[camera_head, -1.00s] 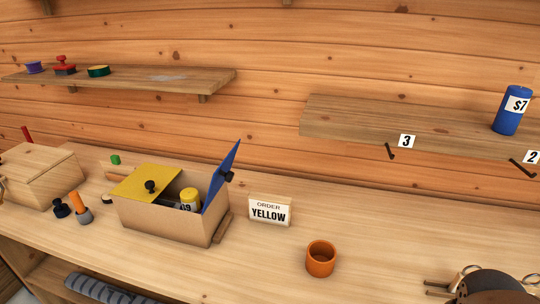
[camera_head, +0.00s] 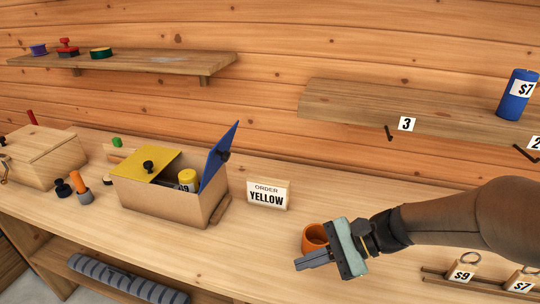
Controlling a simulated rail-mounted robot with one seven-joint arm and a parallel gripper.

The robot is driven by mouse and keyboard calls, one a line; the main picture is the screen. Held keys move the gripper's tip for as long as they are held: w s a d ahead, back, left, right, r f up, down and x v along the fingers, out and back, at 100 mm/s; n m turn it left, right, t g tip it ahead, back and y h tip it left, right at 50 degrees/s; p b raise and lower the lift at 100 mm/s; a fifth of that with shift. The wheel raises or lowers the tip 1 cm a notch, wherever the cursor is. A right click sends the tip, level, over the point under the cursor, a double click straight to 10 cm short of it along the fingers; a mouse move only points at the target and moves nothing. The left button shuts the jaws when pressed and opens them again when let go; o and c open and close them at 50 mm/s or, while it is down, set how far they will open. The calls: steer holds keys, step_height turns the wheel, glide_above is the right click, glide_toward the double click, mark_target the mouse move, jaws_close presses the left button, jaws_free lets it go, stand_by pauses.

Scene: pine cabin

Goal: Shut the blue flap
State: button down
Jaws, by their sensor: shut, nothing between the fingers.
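The box's other flap, yellow (camera_head: 146,165) with a black knob, lies flat over the left part. A yellow-topped item (camera_head: 187,179) with a price tag shows in the open part of the box. My gripper (camera_head: 302,264) is shut and empty, in front of the orange cup, to the right of the box and well apart from the flap.
An orange cup (camera_head: 314,236) is partly hidden behind my gripper. An order sign reading YELLOW (camera_head: 267,194) stands between the box and the cup. A wooden box (camera_head: 42,152) and dark stamp (camera_head: 63,188) are at the left. Shelves hang on the wall behind.

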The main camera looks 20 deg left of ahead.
steer(key=w+a+r+m+y, duration=0.3)
steer(key=w+a+m+y, duration=0.1)
steer(key=w+a+y, duration=0.25)
steer(key=m+t+y+b, duration=0.1)
steer(key=m+t+y, duration=0.2)
steer(key=m+y, duration=0.2)
glide_toward(229, 157)
steer(key=p+x, duration=0.2)
steer(key=x, duration=0.4)
steer(key=shift+a, duration=0.5)
steer(key=shift+w, duration=0.1)
steer(key=shift+h, duration=0.25)
